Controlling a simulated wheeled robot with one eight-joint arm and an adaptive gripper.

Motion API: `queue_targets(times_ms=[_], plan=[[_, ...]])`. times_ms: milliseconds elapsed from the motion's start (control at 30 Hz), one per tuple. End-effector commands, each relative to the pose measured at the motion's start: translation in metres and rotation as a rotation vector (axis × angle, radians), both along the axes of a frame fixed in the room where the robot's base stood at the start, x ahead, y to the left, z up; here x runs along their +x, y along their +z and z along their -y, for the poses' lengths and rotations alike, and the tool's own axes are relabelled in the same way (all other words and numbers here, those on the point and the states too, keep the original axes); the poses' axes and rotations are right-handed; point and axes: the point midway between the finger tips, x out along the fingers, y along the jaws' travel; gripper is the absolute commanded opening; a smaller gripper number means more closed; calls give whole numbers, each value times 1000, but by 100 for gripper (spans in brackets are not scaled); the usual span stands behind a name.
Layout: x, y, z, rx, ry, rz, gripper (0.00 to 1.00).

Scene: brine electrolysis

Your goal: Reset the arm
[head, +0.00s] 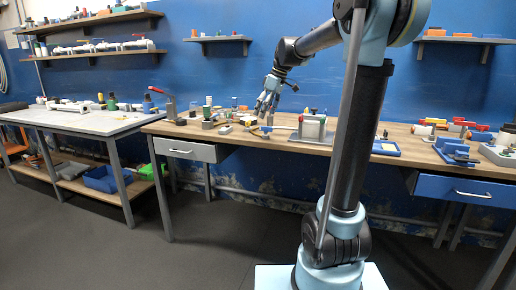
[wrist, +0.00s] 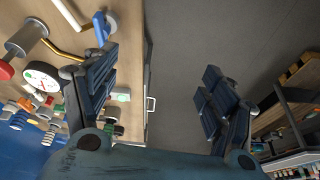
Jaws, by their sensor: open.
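My gripper (head: 267,100) hangs with its fingers pointing down over the front part of the wooden workbench (head: 245,143) in the head view. My arm reaches from its column over to the left, bent at the elbow. In the wrist view my gripper (wrist: 160,95) has its two dark blue fingers spread wide apart. Nothing is held between them. Bare floor and the bench's front edge show through the gap. Whether the fingertips clear the small items below them cannot be told.
Small parts and a clamp stand (head: 313,128) crowd the bench. A round white gauge (wrist: 42,76) lies left of the fingers. A grey-topped table (head: 75,122) stands left, and wall shelves (head: 217,39) hang behind. The grey floor (head: 210,250) in front is clear.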

Motion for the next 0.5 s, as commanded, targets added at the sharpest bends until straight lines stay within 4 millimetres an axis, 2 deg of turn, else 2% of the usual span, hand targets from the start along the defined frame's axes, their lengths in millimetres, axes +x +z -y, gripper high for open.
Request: queue_targets(times_ms=[267,500], plan=[[-66,-26,37,-28,-177,-37,77],[-136,-64,72,-55,-380,-72,77]])
